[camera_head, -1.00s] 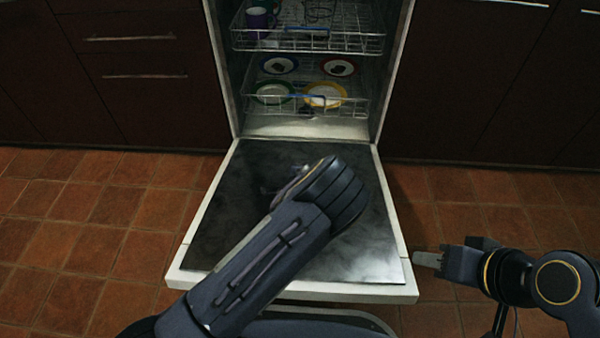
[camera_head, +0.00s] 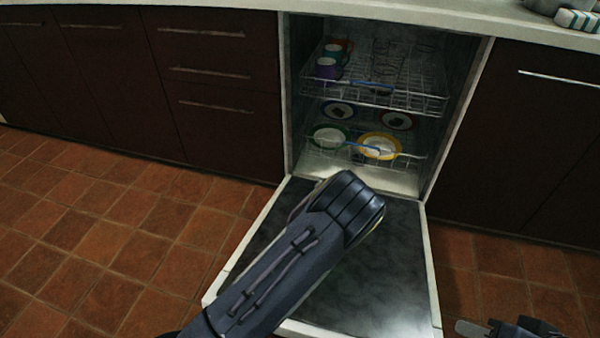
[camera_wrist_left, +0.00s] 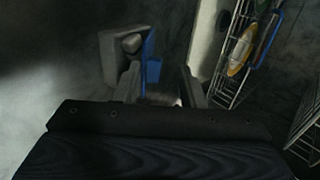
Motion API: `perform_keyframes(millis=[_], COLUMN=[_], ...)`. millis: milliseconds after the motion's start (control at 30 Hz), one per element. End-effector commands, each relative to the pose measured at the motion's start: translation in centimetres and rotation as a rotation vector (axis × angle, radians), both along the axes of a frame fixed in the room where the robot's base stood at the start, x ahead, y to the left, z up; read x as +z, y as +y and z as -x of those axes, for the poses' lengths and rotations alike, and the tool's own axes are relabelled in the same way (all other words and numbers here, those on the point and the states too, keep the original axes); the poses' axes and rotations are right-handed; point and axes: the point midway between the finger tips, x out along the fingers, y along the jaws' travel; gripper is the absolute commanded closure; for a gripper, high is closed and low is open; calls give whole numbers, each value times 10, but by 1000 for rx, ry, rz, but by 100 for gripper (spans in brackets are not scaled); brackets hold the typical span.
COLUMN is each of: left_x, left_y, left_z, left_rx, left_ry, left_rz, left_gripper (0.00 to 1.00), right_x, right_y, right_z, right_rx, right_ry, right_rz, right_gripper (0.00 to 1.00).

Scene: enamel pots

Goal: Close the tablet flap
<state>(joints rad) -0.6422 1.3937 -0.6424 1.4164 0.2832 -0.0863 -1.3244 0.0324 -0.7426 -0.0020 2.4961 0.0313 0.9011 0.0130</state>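The dishwasher door (camera_head: 385,290) lies folded down, its dark inner face up. My left arm reaches over it, and its wrist hides the tablet compartment in the head view. In the left wrist view, a light grey fitting (camera_wrist_left: 112,50) with a blue strip (camera_wrist_left: 150,62) sits just beyond my left gripper (camera_wrist_left: 160,88). A pale raised piece (camera_wrist_left: 206,42) stands to its right; I cannot tell which part is the flap. My left gripper's fingers are apart, and contact is unclear. My right gripper (camera_head: 472,328) is at the bottom edge, right of the door, partly cut off.
The open dishwasher holds an upper rack (camera_head: 400,98) with mugs and a lower rack (camera_head: 340,152) with several plates, both behind the door. Dark cabinets (camera_head: 215,125) flank it under a pale counter (camera_head: 440,18). Tiled floor (camera_head: 90,235) is clear to the left.

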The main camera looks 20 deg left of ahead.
Motion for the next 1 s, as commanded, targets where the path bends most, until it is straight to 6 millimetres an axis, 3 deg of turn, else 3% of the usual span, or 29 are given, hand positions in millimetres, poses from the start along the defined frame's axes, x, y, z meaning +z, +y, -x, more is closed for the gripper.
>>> perform_keyframes(millis=[267,733,1000], left_x=[10,84,122], left_y=[0,0,34], left_z=[-15,28,41], left_rx=[-2,-1,196], left_ry=[180,190,248], left_rz=[2,5,195], left_gripper=[64,64,64], right_x=[16,52,46], right_y=[0,0,0], right_z=[0,0,0], right_rx=[0,0,0], right_ry=[0,0,0], right_rz=[0,0,0], right_gripper=[64,64,64])
